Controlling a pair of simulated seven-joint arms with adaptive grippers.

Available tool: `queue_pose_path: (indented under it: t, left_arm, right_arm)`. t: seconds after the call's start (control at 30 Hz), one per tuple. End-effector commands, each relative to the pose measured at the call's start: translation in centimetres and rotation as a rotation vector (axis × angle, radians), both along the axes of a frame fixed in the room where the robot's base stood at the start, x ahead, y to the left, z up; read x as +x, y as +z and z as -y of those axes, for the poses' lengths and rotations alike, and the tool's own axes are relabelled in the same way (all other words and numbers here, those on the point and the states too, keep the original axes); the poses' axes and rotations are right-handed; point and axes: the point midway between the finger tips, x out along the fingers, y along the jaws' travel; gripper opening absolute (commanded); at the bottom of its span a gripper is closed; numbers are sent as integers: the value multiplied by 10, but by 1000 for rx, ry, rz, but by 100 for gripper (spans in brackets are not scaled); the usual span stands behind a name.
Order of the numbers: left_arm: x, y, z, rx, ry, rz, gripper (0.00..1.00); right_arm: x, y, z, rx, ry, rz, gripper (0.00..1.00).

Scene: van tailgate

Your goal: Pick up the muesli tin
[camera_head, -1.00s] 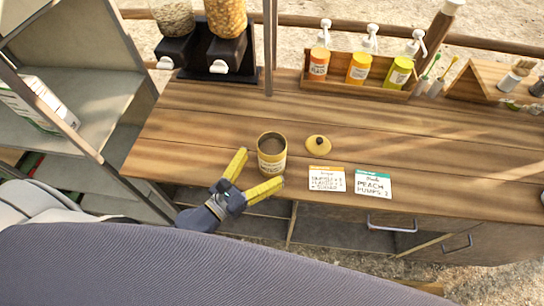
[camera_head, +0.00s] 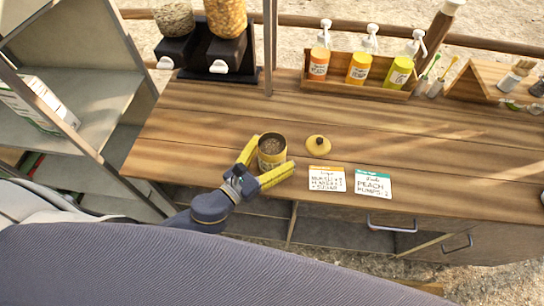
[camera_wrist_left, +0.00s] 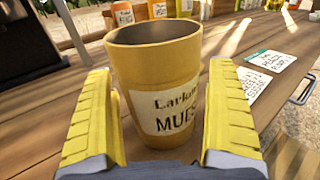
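The muesli tin (camera_head: 272,148) is a yellow, lidless tin standing upright on the wooden counter. In the left wrist view the tin (camera_wrist_left: 155,80) fills the middle, with a pale label partly reading "MUES". My left gripper (camera_head: 268,162) is open, with its yellow fingers on either side of the tin. In the left wrist view the fingers of the left gripper (camera_wrist_left: 160,125) flank the tin, with a gap seen at the right; contact at the left is unclear. A yellow lid with a dark knob (camera_head: 318,145) lies on the counter to the right. My right gripper is not in view.
Two cards, one orange-topped (camera_head: 327,179) and one green-topped (camera_head: 373,182), lie right of the tin. A rack of pump bottles (camera_head: 358,85) and cereal dispensers (camera_head: 212,60) stand at the back. Shelves (camera_head: 70,90) stand at the left. The counter (camera_head: 440,145) is clear at right.

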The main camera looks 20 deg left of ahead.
Motion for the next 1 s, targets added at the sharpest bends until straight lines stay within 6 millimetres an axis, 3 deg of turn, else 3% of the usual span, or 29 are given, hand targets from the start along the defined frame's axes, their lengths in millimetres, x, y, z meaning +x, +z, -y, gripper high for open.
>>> queue_pose_path:
  t: [0.07,0.5,1.0]
  left_arm:
    - [0,0,0,0,0,0,80]
    - [0,0,0,0,0,0,29]
    - [-1,13,-4,0,9,4,28]
  right_arm:
    - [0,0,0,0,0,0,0]
    - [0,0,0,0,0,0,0]
    - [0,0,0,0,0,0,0]
